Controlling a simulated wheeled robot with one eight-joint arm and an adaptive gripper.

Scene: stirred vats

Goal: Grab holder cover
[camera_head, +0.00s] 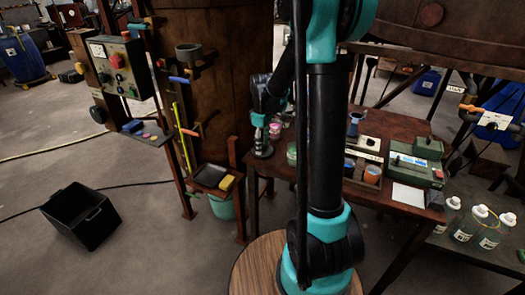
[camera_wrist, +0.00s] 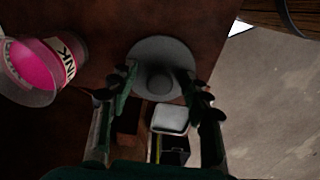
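A grey round disc with a raised knob in its middle, which looks like the holder cover (camera_wrist: 160,51), lies on the brown table in the wrist view. My gripper (camera_wrist: 157,78) is open, with one dark finger on each side of the knob and nothing clearly held. Whether the fingers touch the disc cannot be told. In the head view my gripper (camera_head: 262,148) is low over the left end of the table (camera_head: 395,128), and the cover cannot be made out clearly beneath it.
A pink cup labelled INK (camera_wrist: 68,52) stands close left of the disc in the wrist view. A small white-topped tray (camera_wrist: 170,119) is near the fingers. In the head view, green devices (camera_head: 414,170) occupy the table's right, and a black crate (camera_head: 80,217) sits on the floor.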

